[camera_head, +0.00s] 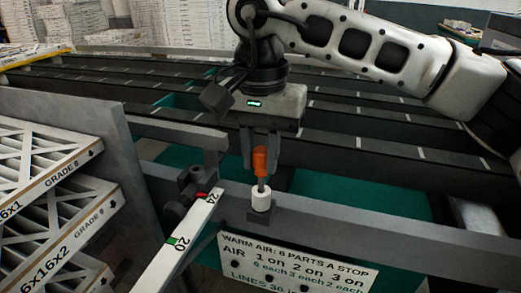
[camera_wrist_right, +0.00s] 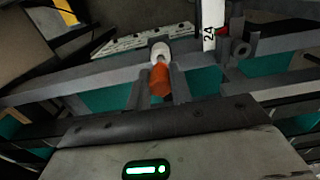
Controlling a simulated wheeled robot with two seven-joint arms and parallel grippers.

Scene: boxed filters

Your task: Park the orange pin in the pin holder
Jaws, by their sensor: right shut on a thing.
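My right gripper (camera_head: 260,160) is shut on the orange pin (camera_head: 260,163) and holds it upright by its orange handle. The pin's thin grey shank points down to the white pin holder (camera_head: 261,198), a short cylinder on a dark block on the grey rail. The shank's lower end meets the top of the holder; how deep it sits inside I cannot tell. In the right wrist view the orange handle (camera_wrist_right: 160,80) lies between the fingers, with the white holder (camera_wrist_right: 160,52) just beyond it. My left gripper is not in view.
A white measuring bar (camera_head: 180,240) with marks 20 and 24 stands left of the holder. A printed sign (camera_head: 295,265) hangs below the rail. Boxed filters (camera_head: 45,200) are stacked at the left. Dark rails (camera_head: 400,155) over green belts run behind.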

